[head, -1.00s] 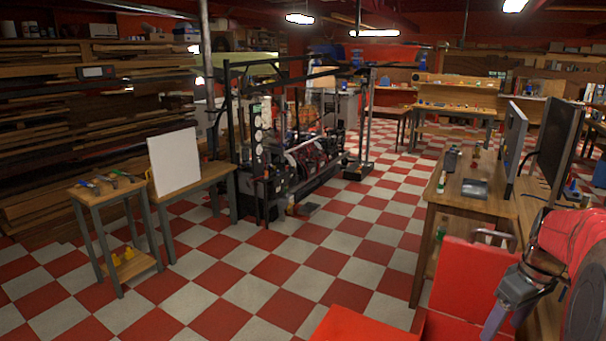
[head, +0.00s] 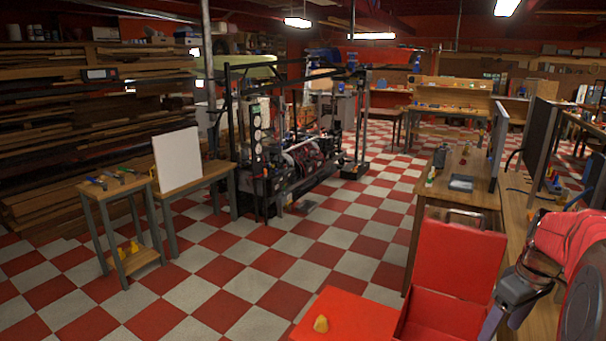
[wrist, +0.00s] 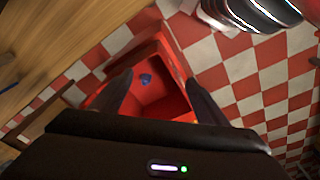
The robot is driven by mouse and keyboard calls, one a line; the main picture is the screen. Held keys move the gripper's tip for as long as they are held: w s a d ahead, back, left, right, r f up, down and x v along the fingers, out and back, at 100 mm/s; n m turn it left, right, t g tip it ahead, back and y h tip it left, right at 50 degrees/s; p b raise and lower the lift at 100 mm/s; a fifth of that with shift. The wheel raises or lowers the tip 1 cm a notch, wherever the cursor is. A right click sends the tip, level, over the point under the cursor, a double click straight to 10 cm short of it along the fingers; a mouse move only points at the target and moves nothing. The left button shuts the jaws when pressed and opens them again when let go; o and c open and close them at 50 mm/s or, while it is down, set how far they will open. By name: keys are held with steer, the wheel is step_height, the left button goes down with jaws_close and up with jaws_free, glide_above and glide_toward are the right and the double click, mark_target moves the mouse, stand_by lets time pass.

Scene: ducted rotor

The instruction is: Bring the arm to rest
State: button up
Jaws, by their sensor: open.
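In the wrist view my gripper (wrist: 158,82) is open, its two dark fingers spread apart with nothing between the tips. Beyond and below them is an open red box (wrist: 172,112) with a small blue object (wrist: 145,78) inside. In the head view my arm (head: 572,245) shows at the lower right edge, bent, beside the raised red lid of the box (head: 460,262). My fingertips cannot be made out in the head view.
A red panel (head: 350,322) at the bottom carries a small yellow object (head: 321,323). A wooden workbench (head: 470,190) with monitors stands close on the right. A small table (head: 115,187) and a white board (head: 178,160) stand left. The checkered floor (head: 290,265) is clear mid-frame.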

steer(key=s+a+r+m+t, duration=0.1)
steer(key=s+a, duration=0.3)
steer(key=a, duration=0.6)
steer(key=s+a+r+m+t, duration=0.1)
steer(key=s+a+r, duration=0.2)
steer(key=a, duration=0.8)
steer(key=s+a+r+m+t, duration=0.1)
steer(key=s+a+t, duration=0.1)
steer(key=s+a, duration=0.5)
steer(key=a, duration=0.3)
steer(key=shift+s+a+r, duration=0.2)
steer(key=shift+a+r, duration=0.15)
steer(key=shift+r, duration=0.05)
